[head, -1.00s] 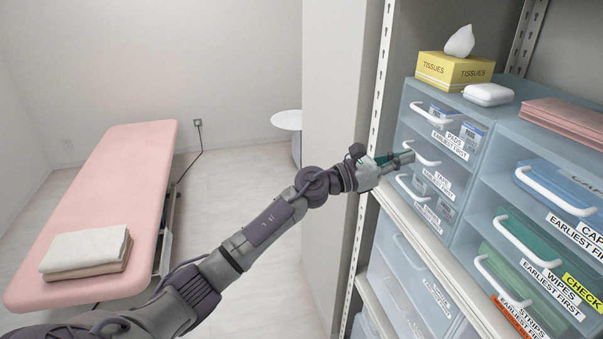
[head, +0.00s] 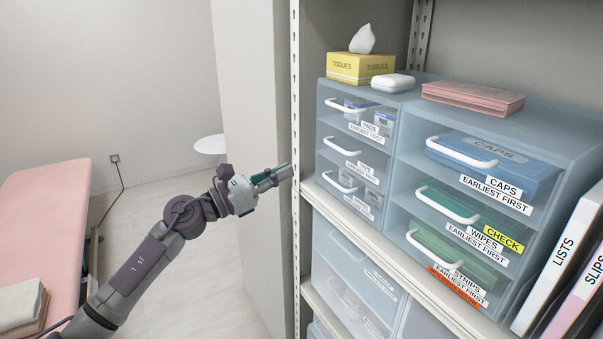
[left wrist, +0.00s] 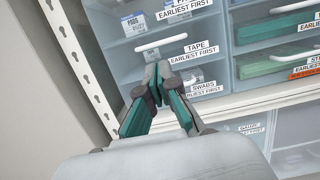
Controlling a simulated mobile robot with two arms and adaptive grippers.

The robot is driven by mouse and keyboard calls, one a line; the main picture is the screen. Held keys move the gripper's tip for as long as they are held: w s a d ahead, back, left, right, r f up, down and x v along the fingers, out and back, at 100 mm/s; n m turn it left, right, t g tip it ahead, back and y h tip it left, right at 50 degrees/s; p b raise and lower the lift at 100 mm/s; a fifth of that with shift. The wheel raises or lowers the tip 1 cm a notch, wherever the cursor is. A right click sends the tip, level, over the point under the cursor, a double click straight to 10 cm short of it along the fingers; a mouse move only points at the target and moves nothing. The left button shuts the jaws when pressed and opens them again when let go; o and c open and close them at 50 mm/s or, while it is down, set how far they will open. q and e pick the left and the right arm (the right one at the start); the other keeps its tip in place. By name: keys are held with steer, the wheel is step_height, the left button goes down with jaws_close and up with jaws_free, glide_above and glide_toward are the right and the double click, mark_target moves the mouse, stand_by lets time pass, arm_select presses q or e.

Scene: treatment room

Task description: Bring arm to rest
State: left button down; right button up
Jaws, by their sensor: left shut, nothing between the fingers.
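My left arm (head: 150,262) reaches in from the lower left in the head view. Its gripper (head: 285,172) is shut and empty, in front of the shelf's left upright and apart from the drawers. In the left wrist view the closed fingertips (left wrist: 158,70) point toward the drawers labelled TAPE (left wrist: 160,50) and SWABS (left wrist: 205,75). The drawers look closed. My right gripper does not show.
Drawer units (head: 400,130) with PADS, CAPS, WIPES and STRIPS drawers stand on the shelf (head: 390,240). A tissue box (head: 360,68) sits on top. Binders (head: 565,260) stand at the right. A pink couch (head: 45,215) is at the left; floor between is clear.

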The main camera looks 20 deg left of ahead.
arm_select(q)
steer(key=w+a+f+n+t+y, duration=0.1)
steer(key=a+f+n+y, duration=0.3)
steer(key=f+n, duration=0.6)
steer(key=a+f+n+t+y, duration=0.1)
steer(key=a+f+n+y, duration=0.45)
steer(key=f, duration=0.85)
steer(key=s+f+n+g+y, duration=0.1)
steer(key=s+f+n, duration=0.25)
steer(key=f, duration=0.45)
steer(key=s+f+n+g+y, duration=0.15)
steer(key=f+n, duration=0.25)
steer(key=f, duration=0.4)
steer(key=s+f+n+g, duration=0.1)
steer(key=s+f+n, duration=0.25)
steer(key=f, duration=0.45)
steer(key=s+d+f+n+g+y, duration=0.25)
steer(key=s+f+n+g, duration=0.55)
steer(key=s+f, duration=1.45)
steer(key=s+d+f+n+g, duration=0.2)
steer(key=s+d+f+n, duration=0.1)
steer(key=s, duration=1)
steer(key=s+d+f+n+g+h, duration=0.1)
steer(key=s+d+f+n, duration=0.3)
steer(key=s, duration=0.8)
steer(key=shift+s+d+f+g+b, duration=0.35)
steer(key=shift+d+f+g, duration=0.3)
steer(key=shift+g, duration=0.2)
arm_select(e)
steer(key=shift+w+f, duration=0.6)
